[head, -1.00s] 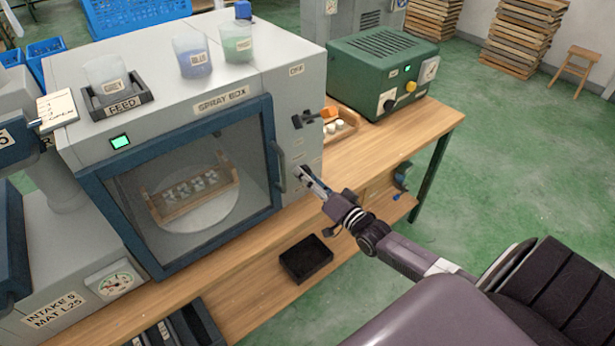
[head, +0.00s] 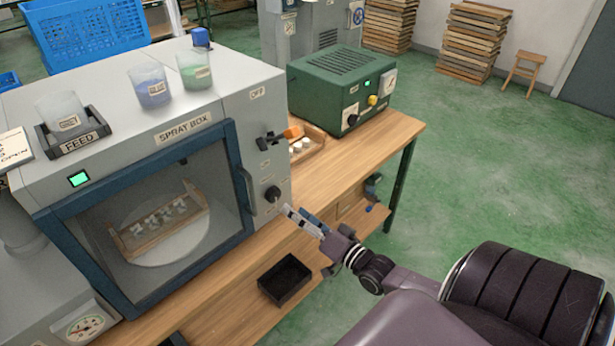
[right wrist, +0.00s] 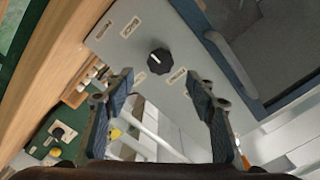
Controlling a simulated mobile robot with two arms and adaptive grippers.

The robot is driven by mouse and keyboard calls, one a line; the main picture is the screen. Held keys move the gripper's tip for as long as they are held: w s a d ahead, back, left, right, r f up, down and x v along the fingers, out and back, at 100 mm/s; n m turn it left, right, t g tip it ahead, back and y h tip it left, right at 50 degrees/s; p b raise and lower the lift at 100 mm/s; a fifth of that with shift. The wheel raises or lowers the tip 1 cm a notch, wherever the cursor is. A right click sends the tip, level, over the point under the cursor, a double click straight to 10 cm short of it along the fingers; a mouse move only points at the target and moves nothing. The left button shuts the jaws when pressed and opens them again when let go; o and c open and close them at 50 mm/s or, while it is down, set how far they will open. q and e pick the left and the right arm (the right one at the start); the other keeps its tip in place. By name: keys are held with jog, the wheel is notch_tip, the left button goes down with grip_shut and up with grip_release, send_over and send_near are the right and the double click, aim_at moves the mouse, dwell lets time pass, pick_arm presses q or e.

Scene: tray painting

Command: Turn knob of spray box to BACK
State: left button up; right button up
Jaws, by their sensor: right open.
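The spray box (head: 222,98) is a grey cabinet with a blue-framed glass door. My right gripper (head: 294,210) is open and empty, just below and right of the knob in the head view. In the wrist view its fingers (right wrist: 159,78) are spread on either side below the knob, apart from it. My left gripper is out of view.
A black lever switch (head: 271,139) sits above the knob, under an OFF label. The door handle (head: 246,190) is close on the left. A green box (head: 342,85) and a wooden tray (head: 315,140) stand behind on the bench. A black bin (head: 285,279) is below.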

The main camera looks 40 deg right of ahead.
jog(key=shift+s+d, duration=0.15)
jog(key=shift+s, duration=1.6)
